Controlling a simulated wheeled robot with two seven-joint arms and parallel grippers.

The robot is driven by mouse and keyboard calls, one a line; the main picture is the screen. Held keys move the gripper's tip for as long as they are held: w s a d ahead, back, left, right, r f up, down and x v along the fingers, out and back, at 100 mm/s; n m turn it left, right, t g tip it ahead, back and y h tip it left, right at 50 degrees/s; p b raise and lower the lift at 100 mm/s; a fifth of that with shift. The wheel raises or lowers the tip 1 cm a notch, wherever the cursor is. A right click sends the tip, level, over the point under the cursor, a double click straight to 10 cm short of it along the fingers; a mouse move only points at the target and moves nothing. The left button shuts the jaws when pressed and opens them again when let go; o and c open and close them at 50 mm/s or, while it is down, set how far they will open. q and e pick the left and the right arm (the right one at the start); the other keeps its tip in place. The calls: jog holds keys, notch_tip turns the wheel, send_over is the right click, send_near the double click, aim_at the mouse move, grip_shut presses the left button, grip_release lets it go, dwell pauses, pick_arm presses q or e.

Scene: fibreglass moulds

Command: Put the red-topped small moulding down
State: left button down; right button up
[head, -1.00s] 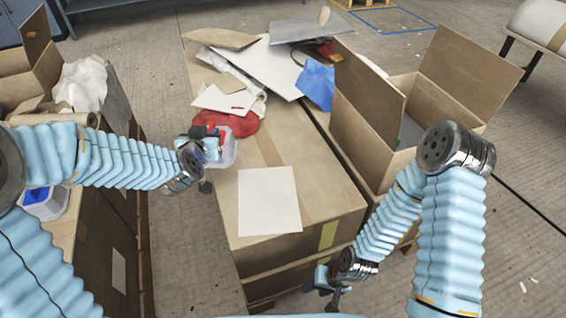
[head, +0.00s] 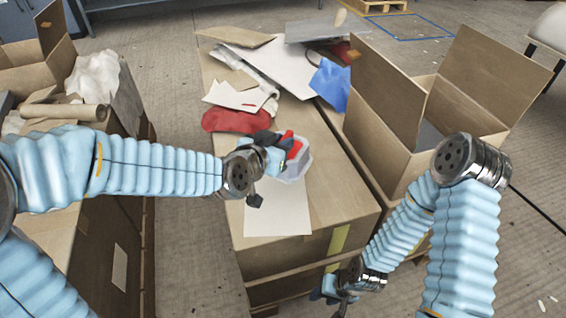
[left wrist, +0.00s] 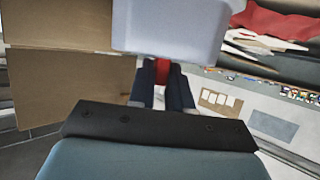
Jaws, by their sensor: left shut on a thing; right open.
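The small moulding (head: 297,168) is a pale, translucent tub shape with a red part on top. My left gripper (head: 283,147) is shut on its red part and holds it over the cardboard-topped box stack, near the far edge of a white sheet (head: 278,212). In the left wrist view the pale moulding (left wrist: 175,28) fills the top middle, with the red part between the dark fingers (left wrist: 162,80). I cannot tell how high it hangs over the sheet. My right gripper (head: 338,292) is open and empty, low beside the stack's front right corner.
A red cloth (head: 235,120), a blue sheet (head: 330,84) and white and brown offcuts lie at the back of the stack (head: 335,195). An open carton (head: 385,140) stands to the right. Another loaded stack with a cardboard roll (head: 65,112) is at the left.

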pick_arm(q)
jog(key=w+f, duration=0.4)
jog(key=f, duration=0.1)
jog(key=shift+d+f+b, duration=0.15)
jog(key=shift+d+b, duration=0.05)
jog(key=shift+b, duration=0.15)
jog(key=shift+w+f, duration=0.1)
jog(key=shift+f, duration=1.45)
jog(key=shift+f+b, duration=0.2)
jog(key=shift+b, duration=0.2)
jog(key=c, duration=1.1)
grip_release()
jog(key=shift+o, duration=0.2)
jog(key=shift+r, duration=0.1)
